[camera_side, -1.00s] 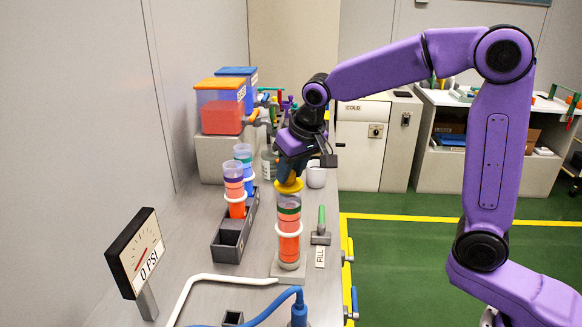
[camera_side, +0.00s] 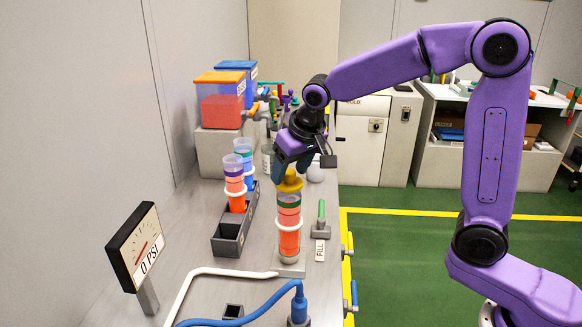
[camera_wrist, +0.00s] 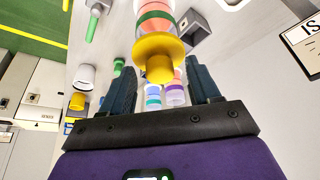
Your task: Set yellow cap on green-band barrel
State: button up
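The yellow cap (camera_side: 289,183) sits level on top of the green-band barrel (camera_side: 289,225), which stands upright with orange-red contents and a white ring around it. In the wrist view the cap (camera_wrist: 159,57) shows its round flange and knob, with the barrel's green band (camera_wrist: 156,17) beyond it. My gripper (camera_side: 291,174) is just above and around the cap's knob. In the wrist view my gripper's fingers (camera_wrist: 162,88) stand apart, with a gap on both sides of the knob.
A grey rack (camera_side: 232,235) left of the barrel holds a purple-band barrel (camera_side: 234,180) and a blue one (camera_side: 246,165). A gauge (camera_side: 140,250) stands front left. Hoses cross the front.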

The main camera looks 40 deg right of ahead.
jog(key=v, duration=1.7)
jog(key=s+d+f+n+g, duration=0.2)
jog(key=s+f+n, duration=0.4)
jog(key=s+f, duration=0.4)
jog(key=s+d+f+n+g, duration=0.2)
jog(key=s+d+f+n, duration=0.2)
jog(key=s+f, duration=0.6)
jog(key=s+n, duration=0.2)
jog(key=s, duration=0.4)
jog(key=shift+s+d+f+n, duration=0.3)
jog(key=shift+d+f, duration=0.05)
jog(key=shift+f, duration=0.05)
